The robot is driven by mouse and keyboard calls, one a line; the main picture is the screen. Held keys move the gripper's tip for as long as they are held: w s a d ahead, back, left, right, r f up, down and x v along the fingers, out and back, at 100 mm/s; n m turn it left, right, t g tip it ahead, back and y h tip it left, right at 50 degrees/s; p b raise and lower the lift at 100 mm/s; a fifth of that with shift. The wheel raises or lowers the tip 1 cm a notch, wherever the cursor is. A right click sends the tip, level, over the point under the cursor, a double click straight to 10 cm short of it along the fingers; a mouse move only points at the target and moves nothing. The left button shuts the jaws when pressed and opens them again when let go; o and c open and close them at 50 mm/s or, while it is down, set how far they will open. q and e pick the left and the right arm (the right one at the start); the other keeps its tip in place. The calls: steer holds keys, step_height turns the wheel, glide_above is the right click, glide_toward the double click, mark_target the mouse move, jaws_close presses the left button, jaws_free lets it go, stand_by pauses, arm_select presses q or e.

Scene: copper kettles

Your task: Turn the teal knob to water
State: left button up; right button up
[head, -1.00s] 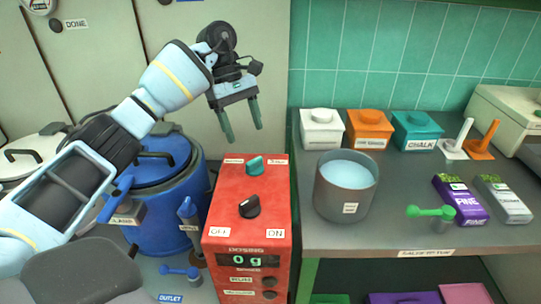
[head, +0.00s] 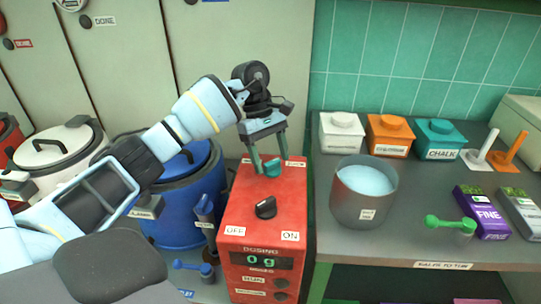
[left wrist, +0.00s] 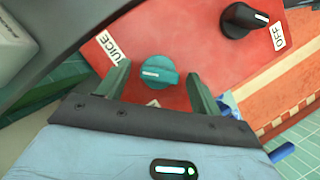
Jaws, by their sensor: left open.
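The teal knob (head: 272,168) is on the top face of the red dosing box (head: 262,205); it also shows in the left wrist view (left wrist: 156,73). My left gripper (head: 268,170) is open, its two green fingers on either side of the teal knob, with gaps visible in the left wrist view (left wrist: 155,85). One label beside the knob reads JUICE (left wrist: 108,45); the other label (left wrist: 152,103) is mostly hidden by the gripper. The black knob (head: 265,208) sits nearer the front, between OFF and ON labels. My right gripper is not in view.
A grey pot (head: 355,205) with pale blue contents stands on the counter right of the box. A blue barrel (head: 180,215) is on the left, beside a white lidded pot (head: 45,170). Lidded boxes and a green scoop (head: 450,223) lie further right.

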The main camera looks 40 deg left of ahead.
arm_select(q)
steer(key=shift+f, duration=0.1)
steer(key=c, duration=1)
